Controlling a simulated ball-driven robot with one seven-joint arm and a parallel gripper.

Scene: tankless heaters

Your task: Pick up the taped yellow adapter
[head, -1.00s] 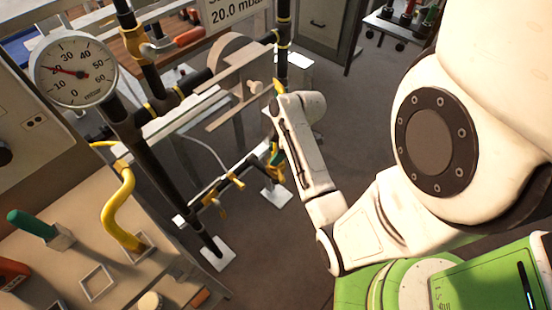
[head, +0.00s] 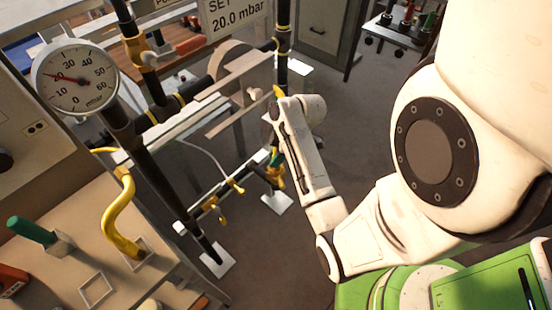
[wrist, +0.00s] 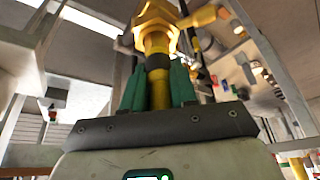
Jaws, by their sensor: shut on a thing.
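In the wrist view, the yellow adapter (wrist: 158,92) stands between the green fingers of my gripper (wrist: 157,78). A dark band, which looks like tape, goes around it near the fingertips. My gripper is shut on the adapter. Above the band, a brass-yellow hex fitting (wrist: 155,38) lines up with the adapter; I cannot tell whether they are joined. In the head view, my arm hides most of the gripper, and a small yellow piece shows at the arm's far end; I cannot tell whether it is the adapter.
A round pressure gauge (head: 76,76) and black pipes (head: 165,120) with yellow bands stand left of my arm. A yellow hose (head: 118,215) and a green-handled part (head: 35,232) are on the bench at left. Bare floor (head: 345,130) lies right of my forearm.

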